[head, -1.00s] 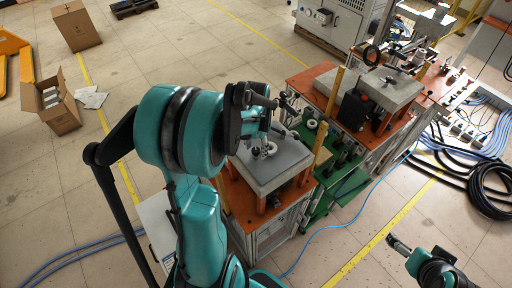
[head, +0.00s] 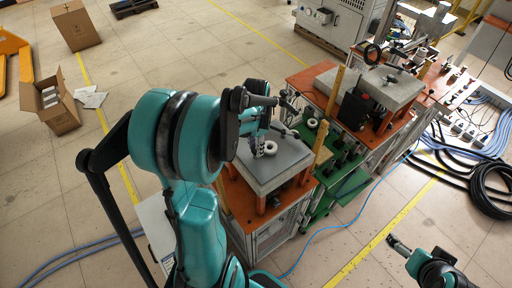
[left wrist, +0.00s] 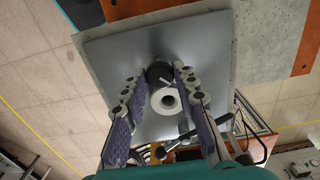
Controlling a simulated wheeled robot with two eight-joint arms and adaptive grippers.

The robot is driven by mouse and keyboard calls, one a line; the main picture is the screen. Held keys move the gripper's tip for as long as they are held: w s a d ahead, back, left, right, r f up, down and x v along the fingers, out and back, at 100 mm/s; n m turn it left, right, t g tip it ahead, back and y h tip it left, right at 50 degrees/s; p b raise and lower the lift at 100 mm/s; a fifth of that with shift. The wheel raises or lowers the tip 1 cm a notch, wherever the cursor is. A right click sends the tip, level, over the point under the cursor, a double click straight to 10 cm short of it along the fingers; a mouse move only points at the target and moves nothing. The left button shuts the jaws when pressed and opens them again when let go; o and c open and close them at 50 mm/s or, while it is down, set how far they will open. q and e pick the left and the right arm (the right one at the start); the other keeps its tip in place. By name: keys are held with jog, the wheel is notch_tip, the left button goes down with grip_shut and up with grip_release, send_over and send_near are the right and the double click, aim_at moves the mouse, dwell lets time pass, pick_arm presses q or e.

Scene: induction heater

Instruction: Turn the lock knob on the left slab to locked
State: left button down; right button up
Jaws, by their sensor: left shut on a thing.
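The left slab (head: 290,158) is a grey plate on orange posts above an orange-topped cabinet. In the left wrist view the same slab (left wrist: 205,45) fills the middle. A small dark lock knob (left wrist: 157,71) sits on it, between the tips of my left gripper (left wrist: 161,72). The gripper is shut on the knob, with a purple-padded finger on each side. In the head view my left gripper (head: 258,148) is low over the slab and hides the knob. My right gripper (head: 397,243) is at the lower right, away from the slabs; its jaw opening is unclear.
A second slab (head: 398,88) stands behind to the right. Wooden posts (head: 321,136) rise between the stations. Black hoses (head: 490,185) lie on the floor at right.

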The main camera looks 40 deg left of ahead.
pick_arm(q)
jog(key=m+b, duration=0.1)
jog(key=m, duration=0.3)
jog(key=shift+m, duration=0.3)
jog(key=m+b, duration=0.1)
jog(key=m, duration=0.3)
jog(key=shift+m, duration=0.3)
jog(key=c, duration=1.2)
grip_release()
notch_tip(320, 180, up, 12)
jog(key=shift+r, duration=0.1)
